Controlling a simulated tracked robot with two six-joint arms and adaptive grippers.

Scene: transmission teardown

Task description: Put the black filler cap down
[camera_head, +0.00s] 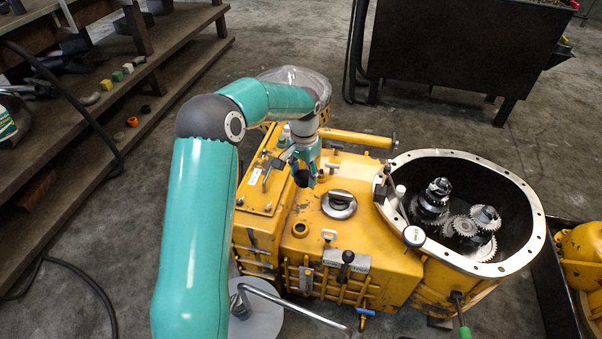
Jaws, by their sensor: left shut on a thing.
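My left gripper (302,178) points down over the top of the yellow transmission housing (368,246), behind and left of the round silver cover (340,204). It is shut on a small dark thing, which I take to be the black filler cap; the fingers and the cap are hard to tell apart at this size. Whether the cap touches the housing, I cannot tell. An open round yellow neck (300,229) shows on the housing in front of the gripper. My right gripper is not in view.
The open bell housing (530,220) with several gears stands at the right. Levers and a knob (414,236) rise from its near left rim. A wooden shelf (165,70) with small parts is at the left, a dark bin (460,50) at the back. Floor between is clear.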

